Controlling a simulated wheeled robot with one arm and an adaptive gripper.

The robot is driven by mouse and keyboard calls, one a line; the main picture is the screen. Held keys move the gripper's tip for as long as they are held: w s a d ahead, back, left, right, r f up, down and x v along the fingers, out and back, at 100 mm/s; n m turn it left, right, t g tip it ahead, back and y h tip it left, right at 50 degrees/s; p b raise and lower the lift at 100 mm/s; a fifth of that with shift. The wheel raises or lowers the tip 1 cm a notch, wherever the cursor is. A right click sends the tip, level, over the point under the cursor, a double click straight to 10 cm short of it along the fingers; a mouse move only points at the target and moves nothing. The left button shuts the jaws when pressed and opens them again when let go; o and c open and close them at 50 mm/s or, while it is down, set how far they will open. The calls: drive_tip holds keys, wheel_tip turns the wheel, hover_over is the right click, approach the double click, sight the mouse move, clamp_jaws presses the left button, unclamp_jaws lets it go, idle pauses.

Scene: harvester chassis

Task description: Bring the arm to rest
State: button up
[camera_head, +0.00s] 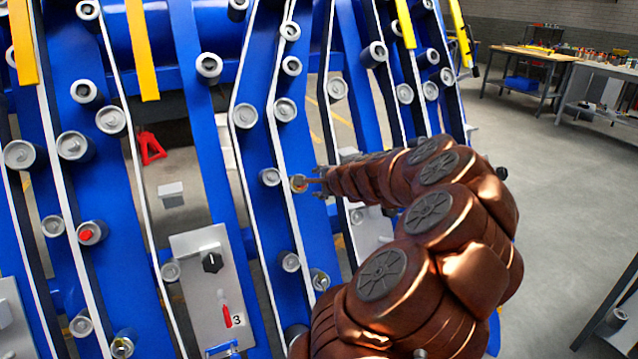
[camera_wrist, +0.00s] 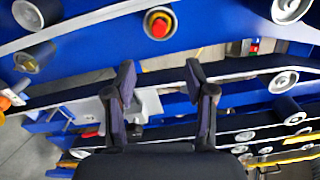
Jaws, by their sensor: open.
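My copper-coloured arm reaches in from the lower right in the head view, and my gripper (camera_head: 308,183) is at its far end, close in front of the blue harvester chassis (camera_head: 262,215). In the wrist view my gripper (camera_wrist: 160,80) shows two dark fingers standing apart, with nothing between them. A blue chassis beam with a red and yellow knob (camera_wrist: 159,23) lies beyond the fingertips. I cannot tell whether the fingertips touch any part of the chassis.
Grey rollers stick out from the blue beams. A grey panel (camera_head: 205,285) with a black knob (camera_head: 212,262) and red handle hangs at lower left. Workbenches (camera_head: 525,58) stand at the back right. The floor (camera_head: 545,190) right of my arm is clear.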

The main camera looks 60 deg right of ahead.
idle(0.4)
drive_tip(key=w+a+r+n+g+y+p, duration=0.1)
drive_tip(key=w+a+r+n+y+p, duration=0.3)
drive_tip(key=a, duration=0.8)
drive_tip(key=w+a+n+y+b, duration=0.15)
drive_tip(key=a+n, duration=0.45)
drive_tip(key=a, duration=0.7)
drive_tip(key=w+a+r+n+g+y+p, duration=0.15)
drive_tip(key=w+a+n+y, duration=0.25)
drive_tip(key=a, duration=0.8)
drive_tip(key=s+a+n+g+p, duration=0.35)
drive_tip(key=s+a+n, duration=0.35)
drive_tip(key=s+a, duration=0.55)
drive_tip(key=s+a+n+g+h+p, duration=0.3)
drive_tip(key=s+n+g, duration=0.2)
drive_tip(key=s, duration=1)
drive_tip(key=shift+s+r+n+g, duration=0.35)
drive_tip(key=shift+n+g, duration=0.05)
